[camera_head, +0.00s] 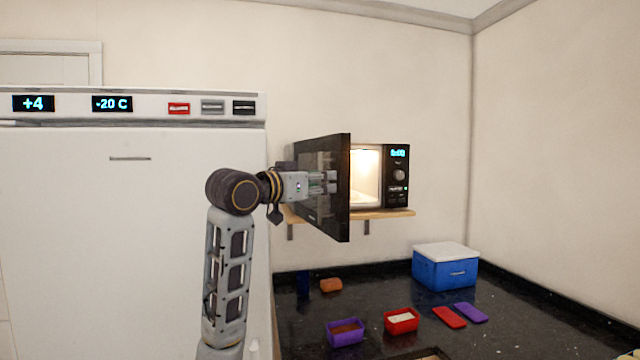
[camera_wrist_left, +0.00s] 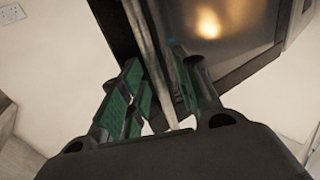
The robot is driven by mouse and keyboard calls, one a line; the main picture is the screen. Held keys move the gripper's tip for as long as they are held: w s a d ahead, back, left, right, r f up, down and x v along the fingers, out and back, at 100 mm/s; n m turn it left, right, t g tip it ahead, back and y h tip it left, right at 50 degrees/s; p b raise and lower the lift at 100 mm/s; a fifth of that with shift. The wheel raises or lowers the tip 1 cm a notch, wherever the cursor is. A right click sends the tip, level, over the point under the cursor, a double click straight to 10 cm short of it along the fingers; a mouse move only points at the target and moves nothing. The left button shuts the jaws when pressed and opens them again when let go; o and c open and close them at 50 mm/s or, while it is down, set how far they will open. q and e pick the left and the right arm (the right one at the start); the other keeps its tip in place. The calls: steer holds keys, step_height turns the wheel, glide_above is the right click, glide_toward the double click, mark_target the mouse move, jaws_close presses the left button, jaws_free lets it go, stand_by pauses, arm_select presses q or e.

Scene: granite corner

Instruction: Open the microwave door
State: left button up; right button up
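The microwave (camera_head: 398,178) sits on a wall shelf, its lit interior showing. Its dark door (camera_head: 340,215) is partly open, swung out toward me from the left side. My left gripper (camera_head: 332,182) is at the door's outer face, near its free edge. In the left wrist view the green-padded fingers of the left gripper (camera_wrist_left: 162,95) stand apart. A pale, narrow strip (camera_wrist_left: 163,70), door edge or handle, runs between them with gaps beside it; I cannot tell if either finger touches it. My right gripper is not in view.
A white fridge (camera_head: 130,220) stands left. The wooden shelf (camera_head: 390,213) is above a dark counter (camera_head: 380,290). On it are a blue cooler (camera_head: 445,272), a purple container (camera_head: 345,338), a red container (camera_head: 401,326), red and purple lids and a brown item (camera_head: 331,285).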

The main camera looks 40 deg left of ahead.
arm_select(q)
steer(key=s, duration=1.2)
stand_by(0.4)
steer(key=shift+a+f, duration=0.1)
stand_by(0.5)
